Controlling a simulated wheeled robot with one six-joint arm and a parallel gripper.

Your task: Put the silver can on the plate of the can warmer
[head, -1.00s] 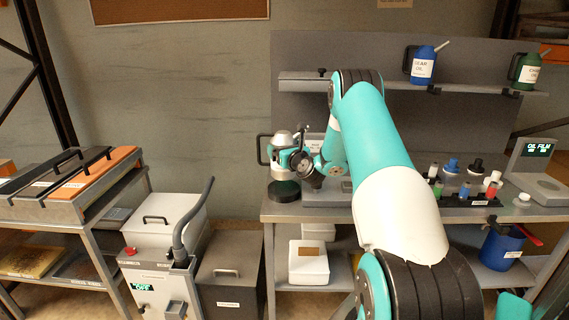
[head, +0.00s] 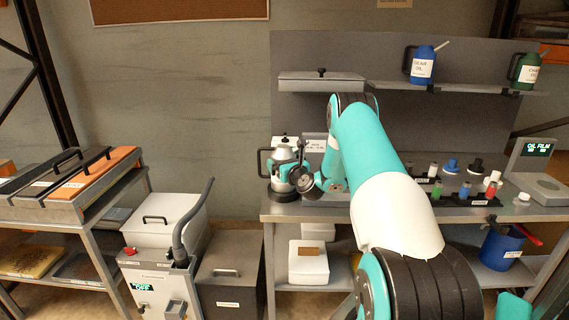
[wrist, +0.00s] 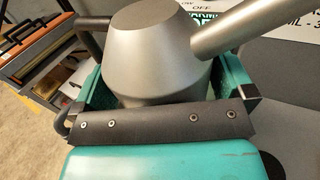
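The silver can (head: 281,154), with a dark handle on its left, stands upright at the left end of the workbench. Its base appears to rest on the dark round plate (head: 284,196) of the can warmer, though the exact contact is hard to see. My gripper (head: 287,174) reaches it from the right, with teal fingers around its body. In the wrist view the silver can (wrist: 150,55) fills the space between the two fingers (wrist: 165,75), its spout pointing up right. The gripper looks shut on it. A labelled panel (wrist: 205,17) reading OFF is partly hidden behind the can.
A grey lidded tray (head: 320,82) and blue (head: 422,68) and green (head: 525,72) oil cans sit on the shelf above. Several small bottles (head: 465,190) and an oil film tester (head: 538,175) stand on the right of the bench. A washer unit (head: 160,270) stands at lower left.

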